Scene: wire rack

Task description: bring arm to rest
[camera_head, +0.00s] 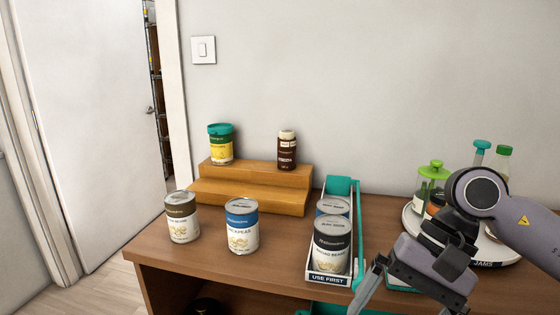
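My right arm comes in from the right edge, and its gripper (408,296) points down over the front right of the wooden cabinet top (283,236). Its two fingers are spread apart, with nothing seen between them. The lower fingertips run toward the bottom edge of the picture. The gripper is just right of the white can rack labelled "USE FIRST" (328,279). My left gripper is not in view.
The rack holds cans, the front one dark-labelled (332,246). Two cans (182,217), (242,225) stand at front left. A wooden step riser (250,194) bears two containers. A white turntable (497,252) with bottles stands behind my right arm.

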